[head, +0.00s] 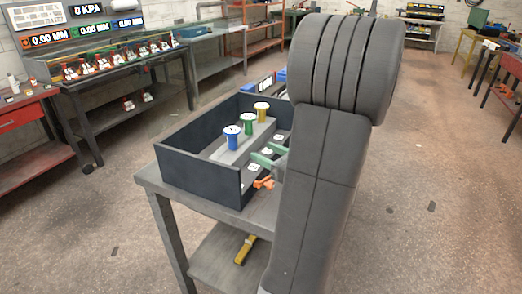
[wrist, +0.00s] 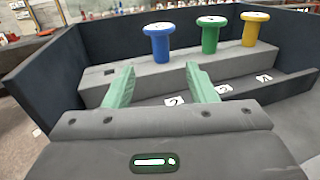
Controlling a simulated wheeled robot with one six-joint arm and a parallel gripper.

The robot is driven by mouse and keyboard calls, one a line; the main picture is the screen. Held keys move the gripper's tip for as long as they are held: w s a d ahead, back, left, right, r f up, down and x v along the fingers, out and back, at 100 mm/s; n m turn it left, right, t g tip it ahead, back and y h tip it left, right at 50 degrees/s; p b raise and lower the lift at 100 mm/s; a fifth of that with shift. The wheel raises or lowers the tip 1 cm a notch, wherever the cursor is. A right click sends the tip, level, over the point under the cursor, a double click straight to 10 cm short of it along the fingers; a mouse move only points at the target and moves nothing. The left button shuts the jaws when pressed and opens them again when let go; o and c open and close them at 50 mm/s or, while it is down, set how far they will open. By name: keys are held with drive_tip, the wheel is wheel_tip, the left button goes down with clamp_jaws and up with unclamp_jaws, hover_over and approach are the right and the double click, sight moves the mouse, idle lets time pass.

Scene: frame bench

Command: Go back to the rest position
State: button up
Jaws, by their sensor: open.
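My gripper (wrist: 160,86) is open and empty, its two green fingers spread apart in the wrist view. In the head view its green fingers (head: 266,156) show at the right side of the dark box (head: 200,180), partly hidden behind my arm. Blue (wrist: 158,42), green (wrist: 210,34) and yellow (wrist: 255,29) flanged pegs stand upright in a row on a grey step (wrist: 135,78) in the box, beyond the fingers. The same blue (head: 232,138), green (head: 249,124) and yellow (head: 262,112) pegs show in the head view. The fingers look apart from the pegs.
The box stands on a grey bench (head: 170,205) with a lower shelf. An orange piece (head: 264,183) shows beside my fingers. White numbered tags (wrist: 223,89) lie before the step. My arm hides the bench's right part. Open floor (head: 430,220) lies to the right.

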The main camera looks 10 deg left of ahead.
sight(232, 134)
drive_tip(key=shift+a, duration=0.1)
idle(0.3)
drive_tip(key=x, duration=1.3)
drive_tip(key=shift+w+a, duration=0.2)
drive_tip(key=shift+a, duration=0.1)
drive_tip(key=shift+r, duration=0.3)
drive_tip(key=shift+p, duration=0.3)
